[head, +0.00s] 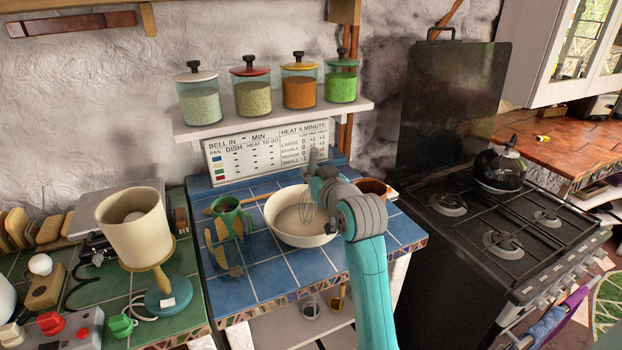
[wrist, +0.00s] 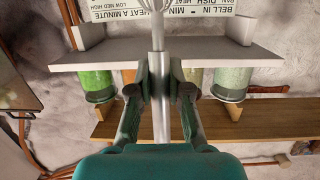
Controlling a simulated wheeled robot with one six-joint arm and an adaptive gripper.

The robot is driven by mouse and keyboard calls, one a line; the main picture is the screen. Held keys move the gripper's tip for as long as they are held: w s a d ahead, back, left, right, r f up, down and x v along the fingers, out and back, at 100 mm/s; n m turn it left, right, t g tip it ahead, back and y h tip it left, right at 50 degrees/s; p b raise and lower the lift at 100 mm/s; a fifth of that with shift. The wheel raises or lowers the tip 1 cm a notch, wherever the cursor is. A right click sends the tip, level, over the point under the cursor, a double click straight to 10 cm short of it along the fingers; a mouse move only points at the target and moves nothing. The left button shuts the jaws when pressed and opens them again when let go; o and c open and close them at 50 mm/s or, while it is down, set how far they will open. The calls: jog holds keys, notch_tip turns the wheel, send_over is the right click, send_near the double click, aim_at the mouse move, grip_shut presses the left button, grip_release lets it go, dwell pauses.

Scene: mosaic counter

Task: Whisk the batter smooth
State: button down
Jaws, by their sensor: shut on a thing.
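My gripper (head: 316,180) is shut on the grey handle of a whisk (head: 307,208). In the wrist view the handle (wrist: 158,100) runs between the two fingers (wrist: 160,80), and the wire loops start at the top edge. In the head view the whisk is about upright, wires down, inside the outline of a cream bowl (head: 283,232). The bowl stands on the blue tiled counter (head: 305,264) and has a pale beige inside. I cannot tell whether the wires touch the batter. My arm hides the bowl's right side.
A green pot (head: 228,214) stands left of the bowl, and a terracotta pot (head: 372,189) is behind my arm at right. A shelf (head: 270,122) with several lidded jars and a chart (head: 268,152) are behind. A black stove (head: 480,230) stands right; a lamp (head: 140,230) stands left.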

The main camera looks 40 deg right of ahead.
jog(key=shift+s+a+r, duration=0.1)
jog(key=shift+s+r, duration=0.15)
jog(key=shift+r, duration=1.05)
jog(key=shift+s+a+r, duration=0.1)
jog(key=shift+s+r, duration=0.15)
jog(key=shift+r, duration=1.05)
jog(key=shift+s+r, duration=0.25)
jog(key=shift+r, duration=3.05)
jog(key=shift+d, duration=0.1)
